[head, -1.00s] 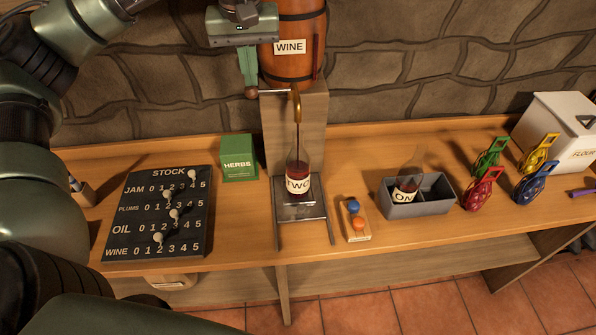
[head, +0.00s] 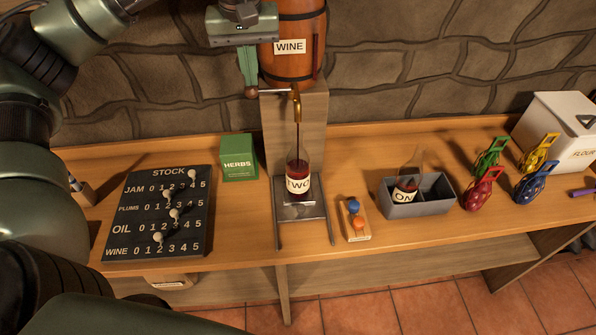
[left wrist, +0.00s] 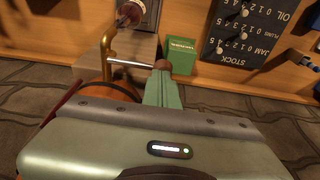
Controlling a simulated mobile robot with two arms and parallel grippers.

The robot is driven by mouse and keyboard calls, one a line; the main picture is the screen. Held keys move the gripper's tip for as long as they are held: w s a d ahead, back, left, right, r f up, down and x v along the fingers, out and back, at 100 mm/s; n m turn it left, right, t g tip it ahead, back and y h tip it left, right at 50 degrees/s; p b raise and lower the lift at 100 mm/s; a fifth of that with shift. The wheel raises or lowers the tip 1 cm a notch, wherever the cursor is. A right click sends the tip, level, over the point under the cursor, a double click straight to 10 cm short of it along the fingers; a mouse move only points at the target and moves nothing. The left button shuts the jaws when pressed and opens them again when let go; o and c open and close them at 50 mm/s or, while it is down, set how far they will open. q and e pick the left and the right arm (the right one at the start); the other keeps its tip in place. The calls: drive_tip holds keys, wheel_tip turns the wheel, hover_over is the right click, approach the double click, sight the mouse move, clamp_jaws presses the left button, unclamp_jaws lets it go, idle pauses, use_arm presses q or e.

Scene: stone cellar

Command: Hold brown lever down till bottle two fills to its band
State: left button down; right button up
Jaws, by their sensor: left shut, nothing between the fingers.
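The brown lever knob (head: 251,93) sits at the end of a thin metal rod by the brass spout (head: 296,103) of the wine barrel (head: 293,28). My left gripper (head: 249,84) is shut and empty, its fingertips on top of the knob; the left wrist view shows the fingers (left wrist: 163,82) against the knob (left wrist: 161,64). Bottle two (head: 298,174) stands upright on the metal stand under the spout. A thin dark stream runs down into it. Dark red wine shows above its "TWO" label; I cannot make out the band clearly. My right gripper is not in view.
Bottle one (head: 408,185) stands in a grey divided tray (head: 436,207). A small block with blue and orange balls (head: 355,220) lies beside the stand. The green herbs box (head: 239,158) and stock board (head: 160,215) are left; coloured clips (head: 482,188) and flour box (head: 560,130) are right.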

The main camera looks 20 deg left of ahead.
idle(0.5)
use_arm(q)
drive_tip(key=shift+r+p, duration=1.3)
drive_tip(key=shift+r, duration=0.2)
wheel_tip(320, 180, up, 5)
drive_tip(key=p, duration=0.4)
